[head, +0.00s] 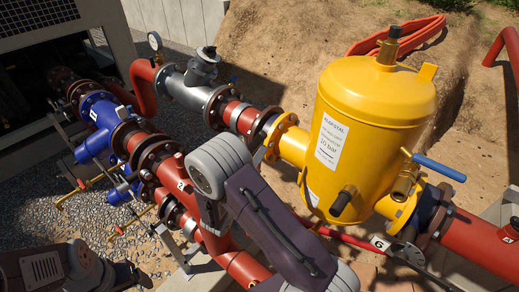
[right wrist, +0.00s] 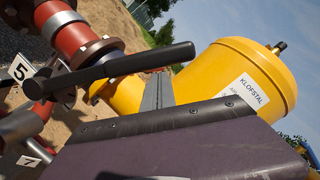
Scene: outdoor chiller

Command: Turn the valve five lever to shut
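In the right wrist view a long black lever handle (right wrist: 120,66) runs across the picture, rising to the right. A white plate marked 5 (right wrist: 20,68) hangs near its left end; I take this as the valve five lever. The valve body is mostly hidden. My right gripper (right wrist: 158,78) shows two grey fingers lying close together, with the handle crossing at their tips; whether they touch is unclear. In the head view my right arm covers this spot, and neither its fingers nor the lever can be made out.
Red flanged pipes and a blue fitting (head: 100,115) crowd the left. A plate marked 7 (right wrist: 30,160) sits low in the wrist view.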

